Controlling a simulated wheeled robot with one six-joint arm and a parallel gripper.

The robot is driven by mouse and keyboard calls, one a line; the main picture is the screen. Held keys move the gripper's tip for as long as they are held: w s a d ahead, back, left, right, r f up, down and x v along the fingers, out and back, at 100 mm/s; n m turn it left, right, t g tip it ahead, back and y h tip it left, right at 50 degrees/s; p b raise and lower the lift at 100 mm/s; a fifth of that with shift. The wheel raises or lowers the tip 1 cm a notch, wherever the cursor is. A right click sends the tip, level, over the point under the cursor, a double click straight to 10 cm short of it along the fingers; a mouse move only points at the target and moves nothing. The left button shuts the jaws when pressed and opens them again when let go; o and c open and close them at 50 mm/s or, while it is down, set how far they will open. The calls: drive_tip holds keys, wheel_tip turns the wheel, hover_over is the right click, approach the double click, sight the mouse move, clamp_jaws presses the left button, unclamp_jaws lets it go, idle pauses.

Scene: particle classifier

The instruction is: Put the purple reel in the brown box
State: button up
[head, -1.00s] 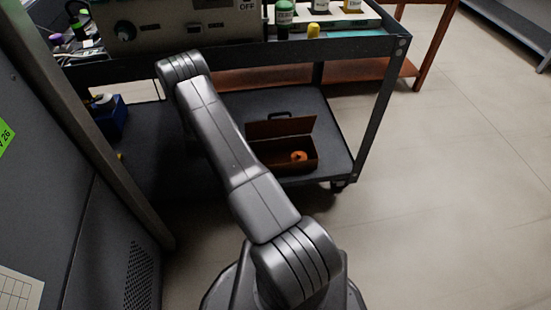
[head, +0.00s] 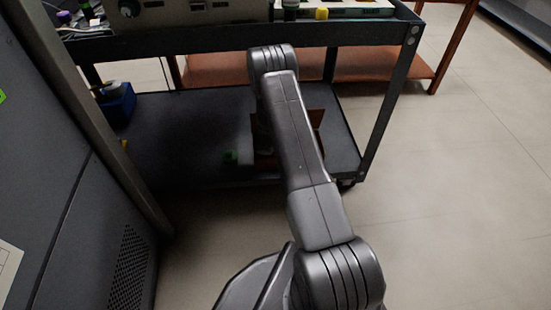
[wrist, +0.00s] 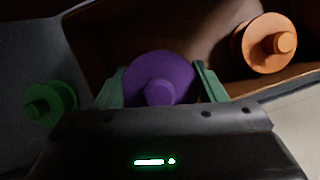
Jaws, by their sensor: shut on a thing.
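In the wrist view my gripper (wrist: 160,92) is shut on the purple reel (wrist: 160,78), with a green finger on each side of it. The brown box (wrist: 150,30) lies under and beyond the reel; I cannot tell how high the reel is above its floor. In the head view my arm covers much of the brown box (head: 315,120), which stands open on the cart's lower shelf. My gripper and the purple reel are hidden behind the arm there.
An orange reel (wrist: 268,43) lies inside the box at the right. A green reel (wrist: 48,103) is outside it at the left, and shows in the head view (head: 231,158). A blue bin (head: 118,103) stands at the shelf's left. The cart's upper deck (head: 230,37) is overhead.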

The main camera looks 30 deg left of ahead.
drive_tip(key=shift+f+b, duration=1.3)
drive_tip(key=shift+f, duration=0.8)
drive_tip(key=shift+f, duration=0.15)
drive_tip(key=o, duration=1.1)
drive_tip(key=shift+r, duration=0.35)
drive_tip(key=p+v, duration=0.2)
drive_tip(key=v, duration=0.9)
drive_tip(key=shift+s+d+r, duration=0.1)
drive_tip(key=shift+s+r, duration=0.15)
